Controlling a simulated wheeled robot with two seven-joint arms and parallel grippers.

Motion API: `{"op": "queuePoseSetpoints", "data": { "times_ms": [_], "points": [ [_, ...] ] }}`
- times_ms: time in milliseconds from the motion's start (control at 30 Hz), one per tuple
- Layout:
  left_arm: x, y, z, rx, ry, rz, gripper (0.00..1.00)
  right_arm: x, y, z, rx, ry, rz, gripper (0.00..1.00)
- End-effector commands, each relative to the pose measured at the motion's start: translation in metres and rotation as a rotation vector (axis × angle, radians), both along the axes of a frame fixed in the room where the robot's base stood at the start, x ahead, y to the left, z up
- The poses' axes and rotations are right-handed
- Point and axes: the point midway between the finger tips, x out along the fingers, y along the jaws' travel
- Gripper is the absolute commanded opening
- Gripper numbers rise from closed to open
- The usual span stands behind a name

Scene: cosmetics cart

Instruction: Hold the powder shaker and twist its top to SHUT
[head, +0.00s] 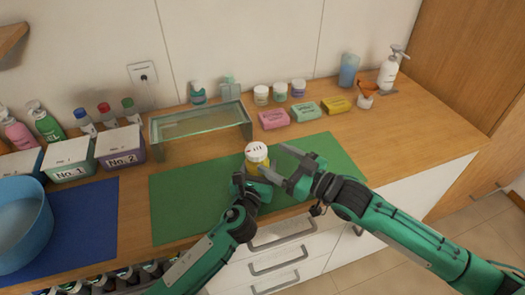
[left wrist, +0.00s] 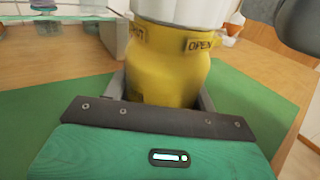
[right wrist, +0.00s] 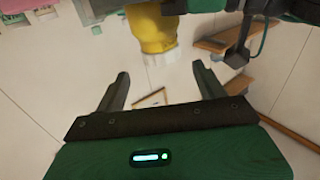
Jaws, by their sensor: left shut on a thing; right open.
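The powder shaker has a yellow body (left wrist: 168,65) and a white top (head: 257,152). It stands upright at the green mat (head: 190,195) in the head view. My left gripper (head: 250,182) is shut on the yellow body, one finger on each side. In the left wrist view the word OPEN shows on a yellow label at the body's upper right, and another label at the left is partly cut off. My right gripper (head: 280,165) is open and empty, just right of the top. In the right wrist view the white top (right wrist: 162,57) is beyond the open fingers (right wrist: 160,85), apart from them.
A glass shelf (head: 200,122) stands behind the mat. Soap boxes (head: 305,111) and small jars (head: 279,91) line the back. Bins No. 1 (head: 70,158) and No. 2 (head: 120,145) and a blue bowl (head: 22,222) are at left. The mat's right part is clear.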

Motion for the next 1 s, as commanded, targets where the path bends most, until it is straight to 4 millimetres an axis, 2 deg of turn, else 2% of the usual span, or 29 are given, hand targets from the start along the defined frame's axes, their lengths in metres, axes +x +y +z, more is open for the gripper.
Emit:
{"op": "queuePoseSetpoints", "data": {
  "times_ms": [100,233,700,733,833,867,1000],
  "points": [
    [0.000,0.000,0.000,0.000,0.000,0.000,0.34,-0.011,-0.014,-0.001,-0.002,0.002,-0.001,0.72],
    [0.000,0.000,0.000,0.000,0.000,0.000,0.34,-0.018,-0.023,-0.001,-0.001,0.001,0.000,0.72],
    [0.000,0.000,0.000,0.000,0.000,0.000,0.33,-0.021,-0.027,0.000,0.000,0.000,0.000,0.72],
    [0.000,0.000,0.000,0.000,0.000,0.000,0.59,-0.021,-0.026,0.000,0.000,0.000,0.000,0.72],
    [0.000,0.000,0.000,0.000,0.000,0.000,0.79,-0.021,-0.026,0.000,0.000,0.000,0.000,0.72],
    [0.000,0.000,0.000,0.000,0.000,0.000,0.82,-0.021,-0.026,0.000,0.000,0.000,0.000,0.72],
    [0.000,0.000,0.000,0.000,0.000,0.000,0.82,-0.021,-0.026,0.000,-0.001,-0.001,0.000,0.72]
  ]
}}
